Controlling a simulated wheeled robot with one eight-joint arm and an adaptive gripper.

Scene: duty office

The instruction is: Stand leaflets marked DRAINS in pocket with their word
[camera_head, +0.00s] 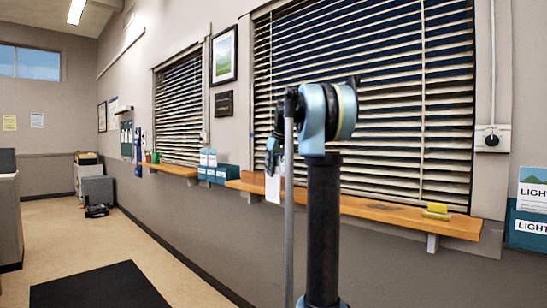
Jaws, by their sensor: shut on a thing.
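My gripper (272,160) is in the middle of the view, beside my upright arm, which partly hides it. It is shut on a pale leaflet (272,188) that hangs below the fingers, in front of the wooden ledge; no word on it can be read. Small teal pockets (222,173) show along the wall left of the gripper, with pale leaflets (208,157) standing in the left ones; their words are too small to read. At the right edge a teal wall pocket (527,228) marked LIGHT holds a leaflet (532,190) also marked LIGHT. No DRAINS word is readable.
A wooden ledge (400,212) runs under the blinds (395,100), with a yellow object (437,211) on it. Small pots (151,156) stand on a farther ledge. A black mat (100,288) lies on the open floor at left. Grey boxes (97,190) stand at the back.

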